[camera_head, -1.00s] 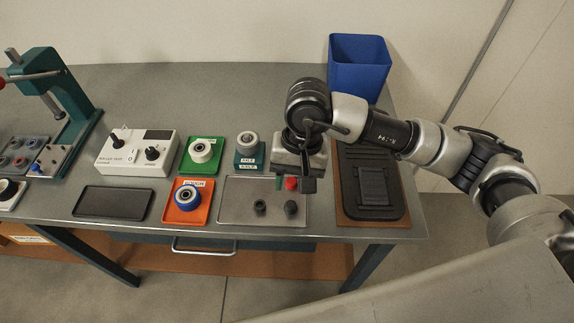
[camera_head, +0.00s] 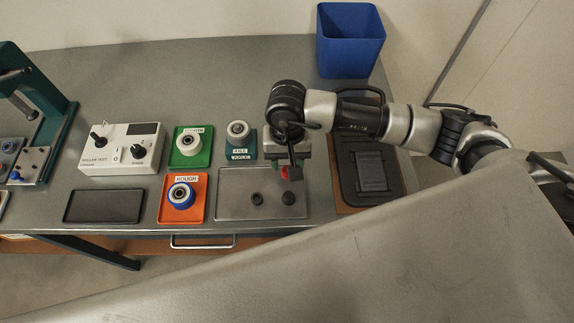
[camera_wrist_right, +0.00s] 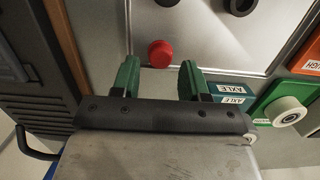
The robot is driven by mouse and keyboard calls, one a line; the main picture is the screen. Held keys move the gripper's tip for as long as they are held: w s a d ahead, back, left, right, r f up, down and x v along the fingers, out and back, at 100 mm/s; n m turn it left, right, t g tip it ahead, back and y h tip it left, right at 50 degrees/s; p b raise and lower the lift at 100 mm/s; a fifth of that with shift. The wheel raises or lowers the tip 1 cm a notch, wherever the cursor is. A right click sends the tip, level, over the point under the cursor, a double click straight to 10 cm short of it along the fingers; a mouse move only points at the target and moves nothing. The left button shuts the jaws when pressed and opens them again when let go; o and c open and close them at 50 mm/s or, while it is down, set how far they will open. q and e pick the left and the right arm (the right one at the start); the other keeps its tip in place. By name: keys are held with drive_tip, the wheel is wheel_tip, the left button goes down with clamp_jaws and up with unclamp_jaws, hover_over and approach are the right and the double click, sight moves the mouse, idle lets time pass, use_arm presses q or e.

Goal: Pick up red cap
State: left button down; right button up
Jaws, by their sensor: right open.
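The red cap (camera_wrist_right: 160,53) sits on the grey metal tray (camera_wrist_right: 195,30), just beyond the fingertips in the right wrist view. In the head view the red cap (camera_head: 283,170) is mostly hidden behind my right gripper (camera_head: 290,168). My right gripper, which shows in the wrist view with green fingers (camera_wrist_right: 157,72), is open and empty. The cap lies in line with the gap between its fingers. My left gripper is not in view.
A teal axle holder (camera_head: 241,142), a green tray (camera_head: 205,157) and an orange tray (camera_head: 196,211) are to the left. A black case on a brown board (camera_head: 368,172) and a blue bin (camera_head: 350,42) are to the right.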

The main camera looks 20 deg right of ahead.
drive_tip(key=shift+s+a+f, duration=0.1)
drive_tip(key=shift+s+f, duration=0.15)
drive_tip(key=shift+f, duration=1)
drive_tip(key=shift+c, duration=0.6)
drive_tip(key=c, duration=0.5)
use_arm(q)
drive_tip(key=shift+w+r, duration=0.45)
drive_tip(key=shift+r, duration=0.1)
use_arm(e)
drive_tip(key=shift+c, duration=0.2)
drive_tip(key=shift+w+r, duration=0.1)
